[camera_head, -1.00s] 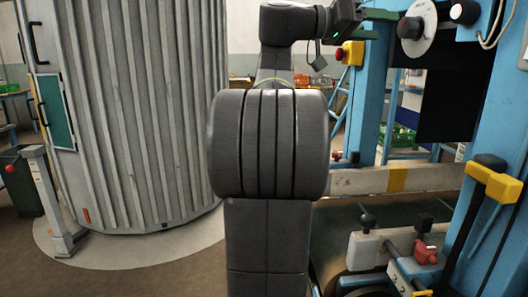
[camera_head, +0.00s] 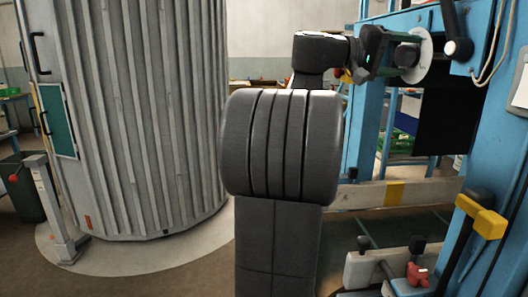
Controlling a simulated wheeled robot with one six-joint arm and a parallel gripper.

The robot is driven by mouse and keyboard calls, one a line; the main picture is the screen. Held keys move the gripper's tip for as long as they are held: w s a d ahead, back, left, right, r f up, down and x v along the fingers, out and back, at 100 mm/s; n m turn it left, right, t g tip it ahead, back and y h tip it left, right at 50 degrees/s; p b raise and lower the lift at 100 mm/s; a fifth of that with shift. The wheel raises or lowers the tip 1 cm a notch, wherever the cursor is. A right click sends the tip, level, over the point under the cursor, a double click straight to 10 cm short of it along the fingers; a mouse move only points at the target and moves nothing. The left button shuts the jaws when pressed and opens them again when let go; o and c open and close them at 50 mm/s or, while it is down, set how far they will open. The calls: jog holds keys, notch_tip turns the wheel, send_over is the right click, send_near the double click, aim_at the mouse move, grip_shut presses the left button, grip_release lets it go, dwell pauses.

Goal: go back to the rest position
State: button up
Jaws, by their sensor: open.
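My gripper (camera_head: 408,54) is at the upper right, at the end of my dark arm, pointing right. Its two dark green fingers are apart, one above the other. A black knob on a pale round dial (camera_head: 426,60) shows between the fingers in the picture. I cannot tell whether the fingers are around the knob or in front of it, or whether they touch it. I see nothing held. My arm's wide grey ribbed joint fills the middle of the view and hides what is behind it.
A blue machine frame (camera_head: 488,130) stands close on the right, with a black lever, a yellow-topped handle (camera_head: 483,216) and a red knob (camera_head: 417,273). A tall ribbed grey cylinder (camera_head: 130,120) stands on the left. Some floor (camera_head: 190,265) is clear at lower left.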

jog(key=n+p, duration=0.2)
jog(key=n, duration=0.1)
jog(key=n+p, duration=0.1)
jog(key=p, duration=0.1)
jog(key=shift+r+n, duration=0.3)
jog(key=shift+n, duration=0.1)
jog(key=n+p, duration=0.4)
jog(key=shift+f+n+p, duration=0.1)
jog(key=shift+n+p, duration=0.9)
jog(key=shift+p, duration=0.1)
jog(key=shift+f+n+p, duration=0.15)
jog(key=shift+n+p, duration=0.15)
jog(key=shift+n, duration=0.1)
jog(key=shift+f, duration=0.1)
